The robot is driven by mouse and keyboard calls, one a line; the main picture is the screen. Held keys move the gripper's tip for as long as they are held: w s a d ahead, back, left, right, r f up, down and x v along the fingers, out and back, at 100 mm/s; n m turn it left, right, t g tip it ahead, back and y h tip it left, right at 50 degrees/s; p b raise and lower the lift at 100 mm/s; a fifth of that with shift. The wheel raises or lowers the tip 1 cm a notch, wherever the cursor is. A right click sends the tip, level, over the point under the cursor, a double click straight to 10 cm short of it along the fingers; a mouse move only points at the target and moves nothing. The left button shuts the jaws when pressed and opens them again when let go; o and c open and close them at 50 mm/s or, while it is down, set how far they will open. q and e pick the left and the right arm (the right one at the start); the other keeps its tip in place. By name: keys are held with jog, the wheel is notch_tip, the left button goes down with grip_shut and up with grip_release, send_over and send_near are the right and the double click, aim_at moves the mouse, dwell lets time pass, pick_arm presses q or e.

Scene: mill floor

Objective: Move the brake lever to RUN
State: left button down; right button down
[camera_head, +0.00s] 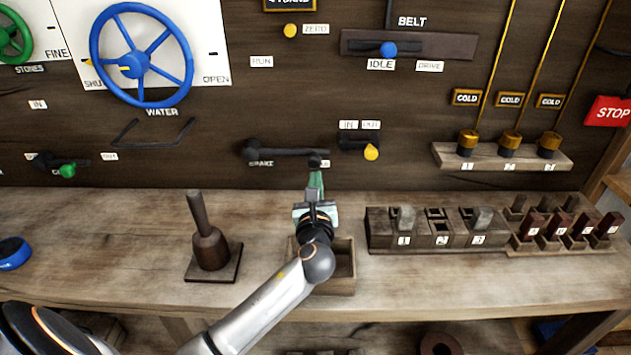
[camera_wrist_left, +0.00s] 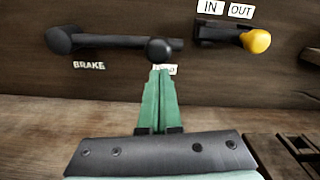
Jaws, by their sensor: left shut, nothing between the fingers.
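The brake lever (camera_head: 285,152) is a dark bar on the wooden wall panel, above a BRAKE label (camera_head: 260,164). It runs nearly level from its pivot at the left to a round black knob (camera_head: 315,160) at its right end. The RUN label (camera_head: 262,61) is on the panel well above the pivot. My left gripper (camera_head: 316,176) is shut and empty, with its green fingers pointing at the panel. In the left wrist view the fingertips (camera_wrist_left: 160,72) are just below the knob (camera_wrist_left: 160,50); I cannot tell whether they touch. They partly hide a label behind the knob.
An IN/OUT lever with a yellow knob (camera_head: 371,152) is close at the right. The blue WATER wheel (camera_head: 140,60) is at the upper left; the BELT lever (camera_head: 388,49) is above right. A wooden mallet-like tool (camera_head: 210,247) and a block rack (camera_head: 437,246) stand on the bench.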

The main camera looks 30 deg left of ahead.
pick_arm(q)
notch_tip(320, 180, up, 2)
jog(key=shift+w+d+n+p, duration=0.1)
jog(key=shift+n+p, duration=0.5)
jog(key=shift+p, duration=0.4)
pick_arm(e)
jog(key=shift+s+d+r, duration=0.3)
jog(key=shift+s+d, duration=0.15)
jog(key=shift+d, duration=0.1)
